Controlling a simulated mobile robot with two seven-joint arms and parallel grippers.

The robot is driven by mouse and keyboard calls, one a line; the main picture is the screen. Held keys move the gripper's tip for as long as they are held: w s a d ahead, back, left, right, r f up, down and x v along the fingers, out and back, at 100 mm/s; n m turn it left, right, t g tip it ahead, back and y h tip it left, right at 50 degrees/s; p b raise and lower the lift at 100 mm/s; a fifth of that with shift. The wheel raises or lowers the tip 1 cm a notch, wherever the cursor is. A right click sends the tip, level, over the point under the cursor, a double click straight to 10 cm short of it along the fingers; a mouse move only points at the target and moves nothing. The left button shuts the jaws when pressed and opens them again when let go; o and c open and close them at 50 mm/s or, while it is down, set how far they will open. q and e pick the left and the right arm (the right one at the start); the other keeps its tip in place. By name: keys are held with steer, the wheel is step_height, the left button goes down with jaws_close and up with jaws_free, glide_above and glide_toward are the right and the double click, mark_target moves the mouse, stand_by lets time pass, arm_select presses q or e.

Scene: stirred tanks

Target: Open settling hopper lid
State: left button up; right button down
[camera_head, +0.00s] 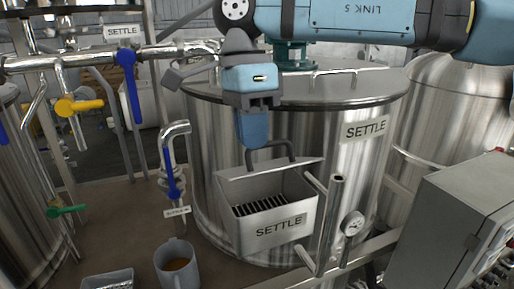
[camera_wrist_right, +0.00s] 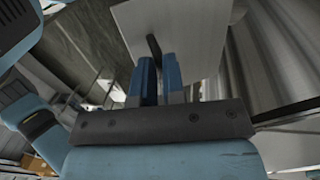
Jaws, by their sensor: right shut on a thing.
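The settling hopper (camera_head: 300,207) is a steel box labelled SETTLE on the front of the large tank. Its lid (camera_head: 235,170) is tilted up at the top, and dark grate bars (camera_head: 266,204) show inside through the front opening. A dark bar handle (camera_head: 282,144) stands on the lid. My right gripper (camera_head: 251,143) is shut on the left part of this handle. In the right wrist view, the blue fingers (camera_wrist_right: 160,75) close around the handle (camera_wrist_right: 153,47) with the grey lid plate (camera_wrist_right: 195,35) behind. My left gripper is not in view.
The tank labelled SETTLE (camera_head: 365,150) stands behind the hopper. Pipes with a blue-handled valve (camera_head: 130,80) and a yellow valve (camera_head: 78,105) are at left. A steel post (camera_head: 328,215), gauge (camera_head: 352,223) and grey box (camera_head: 440,220) are at right. A mug (camera_head: 175,268) stands lower left.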

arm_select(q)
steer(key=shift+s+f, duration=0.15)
arm_select(e)
steer(key=shift+w+a+r, duration=0.1)
steer(key=shift+w+a, duration=0.05)
steer(key=shift+w, duration=0.45)
steer(key=c, duration=1.6)
jaws_free()
steer(key=o, duration=0.3)
steer(key=shift+w+a, duration=0.1)
steer(key=shift+w, duration=0.15)
steer(key=shift+o, duration=0.5)
steer(key=shift+w+a+f, duration=0.1)
steer(key=shift+w+f, duration=0.1)
steer(key=shift+w, duration=0.15)
steer(key=shift+s+r, duration=0.15)
steer(key=shift+s, duration=0.1)
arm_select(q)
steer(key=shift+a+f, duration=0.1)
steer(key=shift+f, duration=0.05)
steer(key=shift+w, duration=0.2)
arm_select(e)
steer(key=shift+w, duration=0.15)
